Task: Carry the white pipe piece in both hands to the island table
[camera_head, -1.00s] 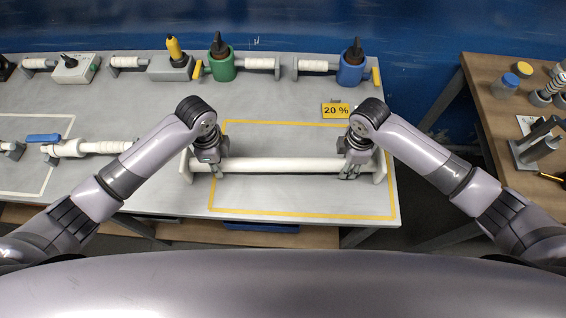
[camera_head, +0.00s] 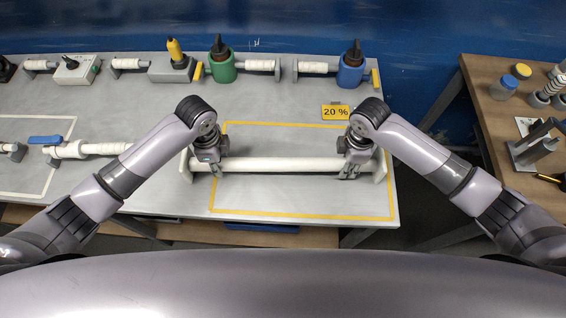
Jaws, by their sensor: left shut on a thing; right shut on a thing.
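The fingertips are partly hidden by the gripper bodies. I cannot tell whether the pipe is lifted clear of the supports. I cannot tell which table is the island table.
A white pipe with a blue lever (camera_head: 45,140) is at left. A wooden table (camera_head: 490,120) with jars stands at right, across a floor gap.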

